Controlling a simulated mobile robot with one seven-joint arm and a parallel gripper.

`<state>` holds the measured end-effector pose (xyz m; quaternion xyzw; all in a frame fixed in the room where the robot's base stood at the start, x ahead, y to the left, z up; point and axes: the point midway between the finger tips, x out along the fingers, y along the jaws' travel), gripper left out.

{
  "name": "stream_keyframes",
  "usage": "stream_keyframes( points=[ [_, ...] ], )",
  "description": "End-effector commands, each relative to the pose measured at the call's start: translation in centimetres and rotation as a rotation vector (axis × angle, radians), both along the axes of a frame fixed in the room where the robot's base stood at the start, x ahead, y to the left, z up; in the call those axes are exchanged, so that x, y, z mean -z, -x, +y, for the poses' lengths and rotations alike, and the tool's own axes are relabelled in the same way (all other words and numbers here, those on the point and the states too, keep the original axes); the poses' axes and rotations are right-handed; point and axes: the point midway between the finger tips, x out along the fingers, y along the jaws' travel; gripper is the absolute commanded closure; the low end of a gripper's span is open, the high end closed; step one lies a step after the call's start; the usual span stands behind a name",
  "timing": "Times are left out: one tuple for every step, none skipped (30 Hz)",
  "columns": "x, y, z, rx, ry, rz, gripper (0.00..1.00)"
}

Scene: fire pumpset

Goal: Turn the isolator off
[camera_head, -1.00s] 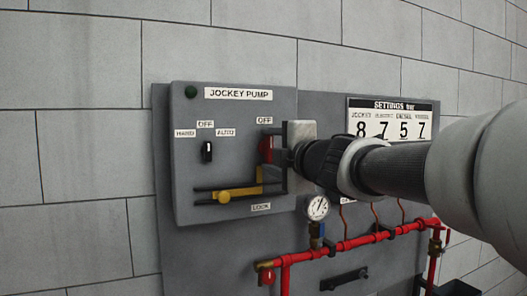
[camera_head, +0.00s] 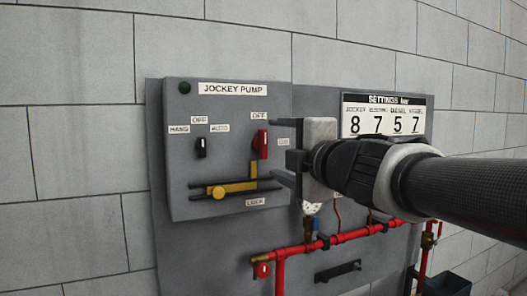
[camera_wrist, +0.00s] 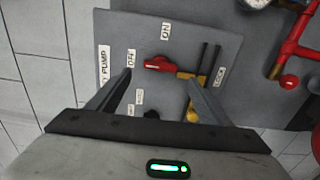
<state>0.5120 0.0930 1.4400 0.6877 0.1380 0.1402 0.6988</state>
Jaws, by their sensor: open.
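The red isolator handle (camera_head: 262,143) is on the grey jockey pump panel (camera_head: 195,120). It stands upright, with its upper end toward the OFF label; the wrist view shows the handle (camera_wrist: 160,65) lengthwise toward OFF, with ON to its side. My gripper (camera_head: 276,150) is open and empty, to the right of the handle and apart from it. In the wrist view my gripper's fingers (camera_wrist: 160,78) are spread on either side of the handle's line, with the handle beyond the tips. The ON label is partly hidden by a finger in the head view.
A yellow lock slide (camera_head: 219,192) with a bar reaching up below the handle sits lower on the panel. A black selector knob (camera_head: 201,147) is to the left. Red pipework (camera_head: 345,238) runs below, and a settings board (camera_head: 385,118) hangs at the right.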

Motion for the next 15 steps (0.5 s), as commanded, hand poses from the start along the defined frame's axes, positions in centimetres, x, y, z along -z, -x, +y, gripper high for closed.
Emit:
stream_keyframes(
  points=[
    [-0.4, 1.4, -0.5, 0.001, 0.000, -0.003, 0.27],
    [-0.4, 2.1, -0.8, 0.001, 0.000, -0.003, 0.27],
    [-0.5, 3.0, -1.2, 0.000, -0.002, -0.004, 0.27],
    [-0.4, 3.7, -1.4, 0.000, 0.000, -0.003, 0.27],
    [-0.5, 4.3, -1.7, 0.000, -0.001, -0.004, 0.27],
    [-0.4, 5.2, -2.1, 0.000, 0.000, -0.003, 0.27],
    [-0.4, 5.7, -2.3, 0.000, -0.001, -0.003, 0.27],
    [-0.4, 6.3, -2.6, 0.000, 0.001, -0.004, 0.27],
    [-0.4, 6.9, -2.9, 0.000, -0.001, -0.003, 0.27],
    [-0.3, 7.4, -3.0, -0.001, -0.001, -0.002, 0.27],
    [-0.3, 7.8, -3.2, 0.000, 0.000, -0.003, 0.27],
    [-0.3, 8.3, -3.4, 0.000, 0.000, -0.002, 0.27],
    [-0.2, 8.6, -3.5, 0.000, 0.000, -0.001, 0.27],
    [-0.2, 8.9, -3.7, 0.000, -0.001, -0.002, 0.27],
    [-0.2, 9.1, -3.8, -0.001, -0.001, -0.002, 0.27]
  ],
)
